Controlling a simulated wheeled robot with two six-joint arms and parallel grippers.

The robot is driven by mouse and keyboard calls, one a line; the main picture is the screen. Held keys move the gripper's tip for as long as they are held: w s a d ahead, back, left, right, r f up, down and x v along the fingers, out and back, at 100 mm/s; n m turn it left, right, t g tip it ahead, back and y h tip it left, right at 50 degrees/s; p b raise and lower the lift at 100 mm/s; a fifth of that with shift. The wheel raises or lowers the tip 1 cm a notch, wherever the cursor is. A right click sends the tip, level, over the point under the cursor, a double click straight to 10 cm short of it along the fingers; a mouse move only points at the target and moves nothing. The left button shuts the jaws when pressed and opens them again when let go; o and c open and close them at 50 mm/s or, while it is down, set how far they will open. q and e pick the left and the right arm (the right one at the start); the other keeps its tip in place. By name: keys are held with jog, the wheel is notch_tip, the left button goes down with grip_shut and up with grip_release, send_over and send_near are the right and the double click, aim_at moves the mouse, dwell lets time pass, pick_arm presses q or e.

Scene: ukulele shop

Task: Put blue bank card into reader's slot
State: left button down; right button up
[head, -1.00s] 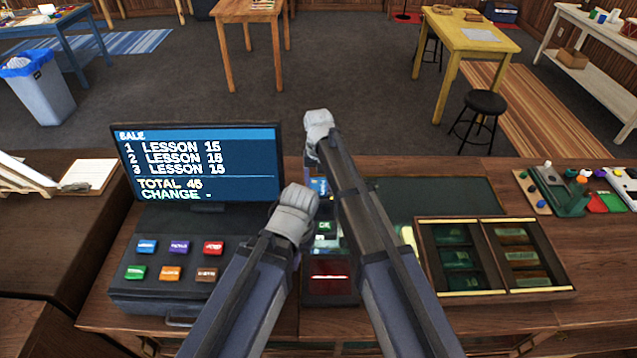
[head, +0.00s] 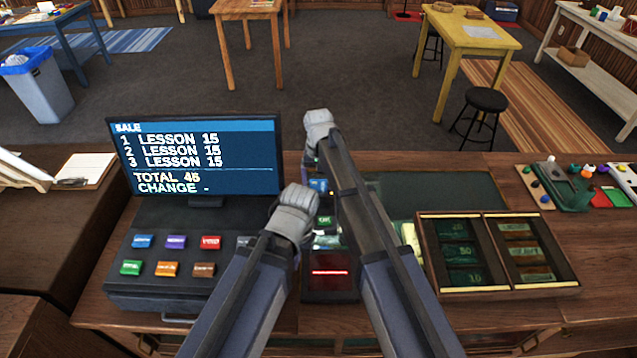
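A small blue card-like patch (head: 318,185) shows between my two arms, partly covered by the right one. I cannot tell whether it is held or lying. A dark device with a green OK key (head: 323,222), which looks like the reader, is below it, largely covered by my arms. A dark box with a glowing red line (head: 330,272) is nearer; I cannot tell if it is part of the reader. My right gripper (head: 309,160) is beyond the card, mostly hidden under its grey wrist. My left gripper is hidden behind its wrist, left of the OK key. Neither gripper's fingers show clearly.
A register with coloured keys (head: 168,255) and a sale screen (head: 200,160) stands on the left. A wooden cash tray (head: 483,255) is on the right, before a dark green mat (head: 450,190). Coloured small items (head: 575,185) lie at the far right.

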jog(key=shift+o, duration=0.8)
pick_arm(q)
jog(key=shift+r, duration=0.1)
pick_arm(e)
jog(key=shift+r, duration=0.1)
notch_tip(320, 180, up, 8)
jog(key=p, duration=0.8)
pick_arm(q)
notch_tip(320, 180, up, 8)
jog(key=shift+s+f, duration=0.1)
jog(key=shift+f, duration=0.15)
pick_arm(e)
jog(key=shift+s+f, duration=0.1)
jog(key=shift+f, duration=0.2)
